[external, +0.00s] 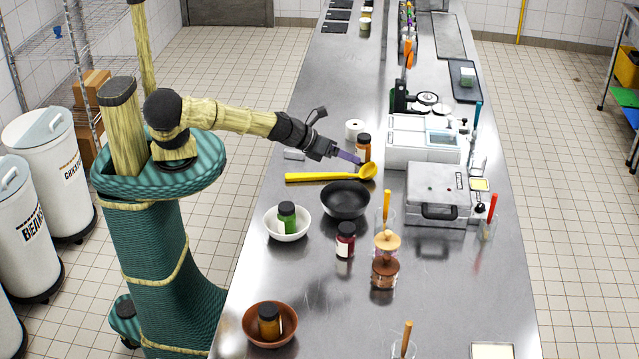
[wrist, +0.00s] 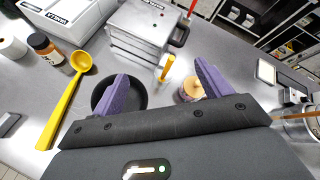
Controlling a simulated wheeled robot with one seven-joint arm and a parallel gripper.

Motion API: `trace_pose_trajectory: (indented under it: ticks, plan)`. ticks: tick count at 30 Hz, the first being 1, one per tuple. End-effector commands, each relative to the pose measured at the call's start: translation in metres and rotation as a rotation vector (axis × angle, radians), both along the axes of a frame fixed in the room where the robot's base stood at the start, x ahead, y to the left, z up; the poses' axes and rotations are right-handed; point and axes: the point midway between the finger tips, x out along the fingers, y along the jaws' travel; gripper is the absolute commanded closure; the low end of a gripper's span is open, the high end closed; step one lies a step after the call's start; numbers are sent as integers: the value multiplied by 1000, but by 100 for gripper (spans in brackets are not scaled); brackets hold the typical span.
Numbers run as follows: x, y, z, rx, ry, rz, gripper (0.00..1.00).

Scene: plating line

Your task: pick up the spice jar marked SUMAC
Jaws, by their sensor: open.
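No label reads clearly as SUMAC. A jar with dark red contents and a black lid (external: 345,240) stands upright on the counter in front of the black bowl; I cannot make it out in the wrist view. A jar with orange contents (external: 363,149) stands behind the yellow ladle, also at upper left in the wrist view (wrist: 46,48). A green jar (external: 287,217) sits in a white bowl (external: 271,235), and an amber-brown jar (external: 268,323) in a brown bowl (external: 285,340). My gripper (external: 349,157) is open and empty, its purple fingers spread in the wrist view (wrist: 163,80).
The yellow ladle (external: 322,177) and black bowl (external: 345,200) lie near my gripper. Wooden-topped containers (external: 385,272) stand right of the dark red jar. A grey press-like appliance (external: 436,192) and a white machine (external: 408,153) stand behind. The front middle of the counter is bare.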

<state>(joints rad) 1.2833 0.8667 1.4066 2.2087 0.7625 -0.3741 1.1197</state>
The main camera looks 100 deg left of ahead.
Motion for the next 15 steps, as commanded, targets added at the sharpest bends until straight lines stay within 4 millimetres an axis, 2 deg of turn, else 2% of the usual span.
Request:
trace_pose_trajectory:
  ticks: [1,3,15]
  plan:
    - [2,-14,6,60,-10,-62,23]
    - [3,-30,15,128,-22,-132,23]
    - [-8,-109,56,439,-86,-434,23]
